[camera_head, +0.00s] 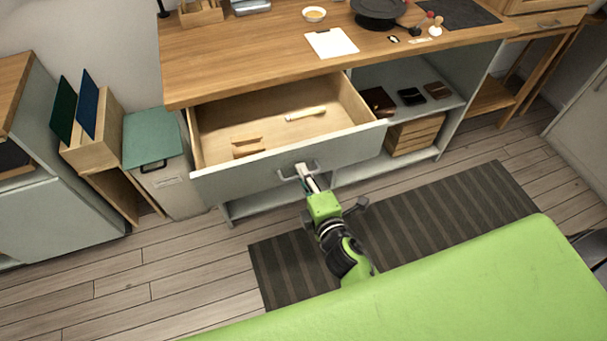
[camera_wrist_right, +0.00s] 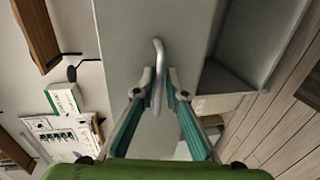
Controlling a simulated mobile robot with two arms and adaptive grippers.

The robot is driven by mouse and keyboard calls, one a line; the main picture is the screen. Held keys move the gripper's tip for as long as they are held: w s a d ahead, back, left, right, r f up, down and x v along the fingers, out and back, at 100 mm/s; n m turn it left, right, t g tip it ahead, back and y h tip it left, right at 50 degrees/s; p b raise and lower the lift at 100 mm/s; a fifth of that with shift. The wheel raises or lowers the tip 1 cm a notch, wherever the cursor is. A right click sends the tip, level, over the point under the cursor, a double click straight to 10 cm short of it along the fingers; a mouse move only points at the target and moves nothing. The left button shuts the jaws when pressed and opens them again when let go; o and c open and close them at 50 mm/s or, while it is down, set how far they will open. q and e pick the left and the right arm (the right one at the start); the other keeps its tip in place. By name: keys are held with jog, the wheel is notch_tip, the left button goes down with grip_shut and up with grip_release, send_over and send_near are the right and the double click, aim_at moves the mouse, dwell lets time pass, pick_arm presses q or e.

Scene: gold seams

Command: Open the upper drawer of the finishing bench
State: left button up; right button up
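The upper drawer (camera_head: 275,160) of the wooden-topped finishing bench (camera_head: 245,70) stands pulled well out, with its inside showing. Its grey front carries a metal bar handle (camera_head: 299,166), which also shows in the right wrist view (camera_wrist_right: 158,60). My right gripper (camera_head: 305,174) is at this handle. In the right wrist view its two fingertips (camera_wrist_right: 159,82) close on the bar from both sides. My left gripper is in neither view.
A light stick (camera_head: 305,113) and a small wooden piece (camera_head: 247,147) lie in the drawer. An open shelf (camera_head: 430,103) with dark wallets is on the right. A grey bin with a green lid (camera_head: 152,138) stands left of the bench. A striped mat (camera_head: 440,215) covers the floor in front.

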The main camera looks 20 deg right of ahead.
jog(key=v, duration=0.7)
jog(key=shift+s, duration=0.3)
jog(key=s+a+f+m+g, duration=0.1)
jog(key=s+f+m+g, duration=0.3)
jog(key=f, duration=1)
jog(key=s+f+m+g, duration=0.3)
jog(key=s+f, duration=0.3)
jog(key=f, duration=0.8)
jog(key=s+d+f+m+g, duration=0.3)
jog(key=s+f, duration=0.6)
jog(key=s, duration=0.4)
jog(key=s+d+f+m+g, duration=0.4)
jog(key=s+d+f+m, duration=0.2)
jog(key=s, duration=0.6)
notch_tip(320, 180, down, 3)
jog(key=shift+s+r+g+h, duration=0.1)
jog(key=shift+s+g+h, duration=0.2)
jog(key=shift+s, duration=0.1)
